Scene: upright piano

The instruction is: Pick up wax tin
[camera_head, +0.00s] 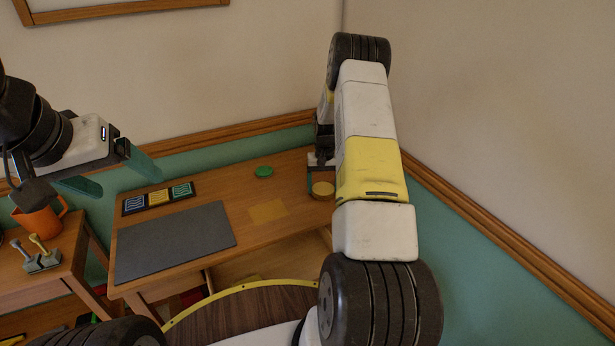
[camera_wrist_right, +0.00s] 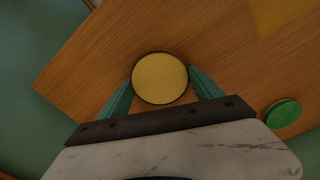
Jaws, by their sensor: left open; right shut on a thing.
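The wax tin, round with a yellow top (camera_head: 323,189), is at the right end of the wooden table. In the right wrist view the tin (camera_wrist_right: 160,78) sits between the two teal fingers of my right gripper (camera_wrist_right: 161,97), one on each side. My right gripper is shut on it. I cannot tell whether the tin touches the tabletop. My arm partly hides this gripper in the head view. My left gripper (camera_head: 112,174) is open and empty, in front of the wall at the left.
On the table (camera_head: 285,171) are a green disc (camera_head: 264,171), a flat yellow square (camera_head: 268,211), a dark mat (camera_head: 172,243) and a tray of three patterned tiles (camera_head: 122,207).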

